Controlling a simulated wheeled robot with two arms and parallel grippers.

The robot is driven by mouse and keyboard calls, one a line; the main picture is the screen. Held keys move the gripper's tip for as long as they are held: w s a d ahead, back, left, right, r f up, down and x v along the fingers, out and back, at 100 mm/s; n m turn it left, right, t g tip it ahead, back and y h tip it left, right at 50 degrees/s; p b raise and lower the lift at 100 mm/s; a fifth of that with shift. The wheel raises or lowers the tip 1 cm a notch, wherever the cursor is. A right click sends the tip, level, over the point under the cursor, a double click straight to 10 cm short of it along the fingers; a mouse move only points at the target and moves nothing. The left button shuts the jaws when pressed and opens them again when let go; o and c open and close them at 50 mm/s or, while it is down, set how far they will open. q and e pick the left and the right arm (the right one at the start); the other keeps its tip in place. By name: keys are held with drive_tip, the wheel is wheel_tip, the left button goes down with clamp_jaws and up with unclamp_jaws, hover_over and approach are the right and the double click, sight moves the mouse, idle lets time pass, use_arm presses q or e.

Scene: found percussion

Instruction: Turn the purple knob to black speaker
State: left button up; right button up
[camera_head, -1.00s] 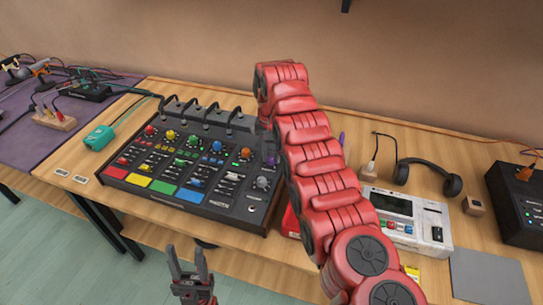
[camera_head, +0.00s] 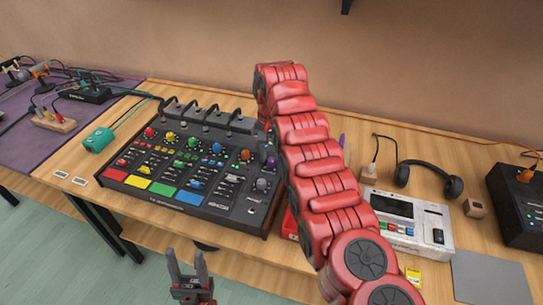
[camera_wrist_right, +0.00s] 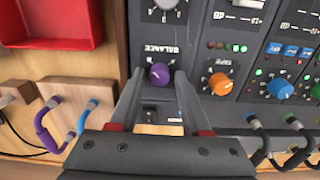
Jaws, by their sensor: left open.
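The purple knob (camera_wrist_right: 159,74) sits on the black mixer panel, beside the word BALANCE, in the right wrist view. In the head view the purple knob (camera_head: 271,160) shows at the right edge of the mixer (camera_head: 165,200), close beside my red right arm. My right gripper (camera_wrist_right: 160,76) is open, with one finger on each side of the knob and small gaps visible. In the head view the right gripper is hidden behind its arm. My left gripper (camera_head: 186,257) is open and empty, low in front of the table. A black box (camera_head: 522,205), possibly the speaker, stands at the far right.
An orange knob (camera_wrist_right: 220,83) sits close to the right finger. A red tray (camera_wrist_right: 50,20) lies beside the mixer. A white device (camera_head: 405,220), headphones (camera_head: 428,178) and a grey pad (camera_head: 490,278) occupy the table's right side.

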sight(272, 160)
drive_tip(key=shift+o, duration=0.7)
drive_tip(key=shift+r, duration=0.6)
wheel_tip(272, 160, up, 3)
drive_tip(key=shift+f+p, duration=0.2)
drive_tip(key=shift+p, duration=0.25)
wheel_tip(272, 160, up, 14)
drive_tip(key=p, duration=1.4)
drive_tip(key=shift+f, duration=0.2)
drive_tip(key=shift+f, duration=0.1)
